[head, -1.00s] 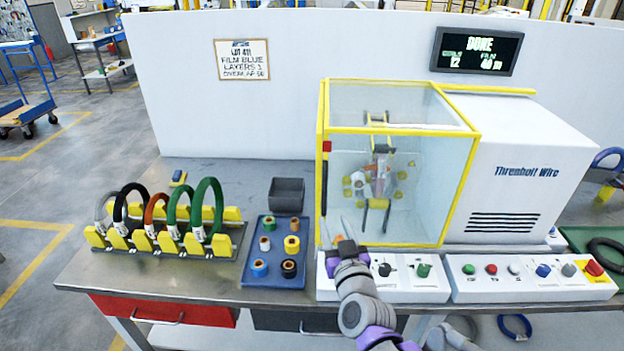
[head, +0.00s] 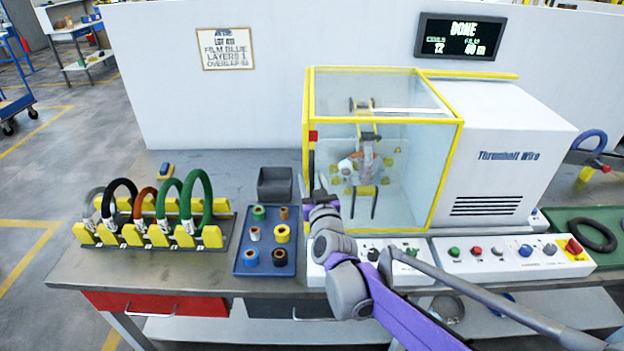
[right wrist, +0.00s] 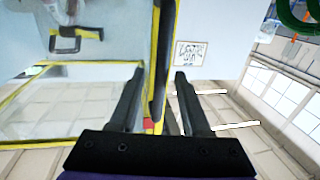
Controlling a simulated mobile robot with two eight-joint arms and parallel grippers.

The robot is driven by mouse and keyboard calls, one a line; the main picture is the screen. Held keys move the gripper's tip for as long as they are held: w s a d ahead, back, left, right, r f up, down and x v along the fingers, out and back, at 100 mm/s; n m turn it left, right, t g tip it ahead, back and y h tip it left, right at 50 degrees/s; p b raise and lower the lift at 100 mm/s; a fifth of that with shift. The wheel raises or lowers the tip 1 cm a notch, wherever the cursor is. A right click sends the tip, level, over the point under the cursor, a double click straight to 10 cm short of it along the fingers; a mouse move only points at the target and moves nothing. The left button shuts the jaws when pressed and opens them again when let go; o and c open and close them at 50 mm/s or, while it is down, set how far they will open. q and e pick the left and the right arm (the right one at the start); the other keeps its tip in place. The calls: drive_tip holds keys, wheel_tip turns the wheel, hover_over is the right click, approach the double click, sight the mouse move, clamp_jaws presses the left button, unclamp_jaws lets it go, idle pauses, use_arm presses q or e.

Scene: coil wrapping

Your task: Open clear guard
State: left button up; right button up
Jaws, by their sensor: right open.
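The clear guard (head: 385,190) is a see-through box with yellow edges. It stands closed over the wrapping head (head: 362,160) on the left of the white machine (head: 500,165). A small red piece (head: 313,136) sits on its front left yellow edge. My left gripper is not in view.
A rack (head: 225,246) with several coils stands at left. A blue tray (head: 265,243) of film rolls and a grey bin (head: 275,184) lie left of the guard. Control panels (head: 450,268) run along the front. A green tray (head: 570,220) is at right.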

drive_tip(key=shift+c, duration=0.3)
clamp_jaws()
idle(1.2)
